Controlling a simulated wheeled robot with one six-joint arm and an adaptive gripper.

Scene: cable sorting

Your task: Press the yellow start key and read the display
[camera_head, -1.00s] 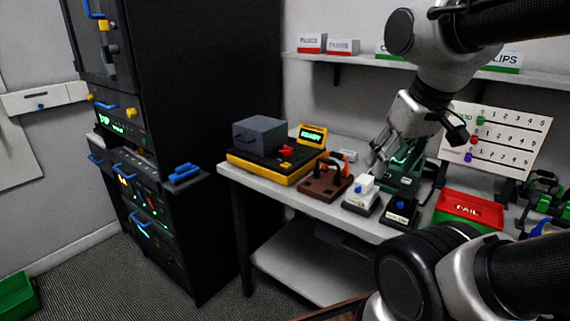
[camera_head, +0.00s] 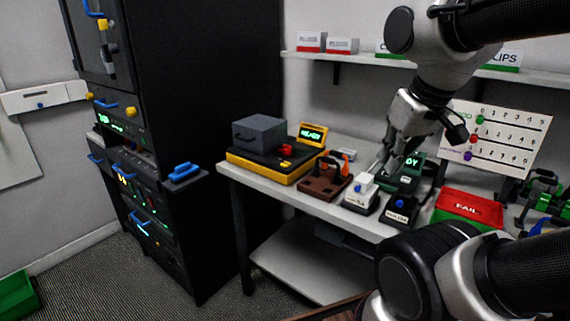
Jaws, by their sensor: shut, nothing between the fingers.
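A black and yellow tester (camera_head: 262,166) stands on the bench at the left. It has a red knob (camera_head: 286,149), a small yellow key (camera_head: 286,164) and a yellow-framed display (camera_head: 312,135) with green letters that seem to read READY. A dark green device (camera_head: 405,184) stands further right; its display (camera_head: 412,161) is partly covered by my gripper, and only "DY" shows. My gripper (camera_head: 376,171) points down, shut and empty, in front of the green device and just above or behind a small white-topped unit (camera_head: 363,184). Whether its tips touch anything, or hide a key, I cannot tell.
A brown fixture (camera_head: 325,187) with orange and black clamps stands left of the small units. A black unit (camera_head: 401,211) and a red FAIL bin (camera_head: 468,207) are at the right. A board with numbered rows (camera_head: 510,137) stands behind. A dark cabinet (camera_head: 210,120) is at the left.

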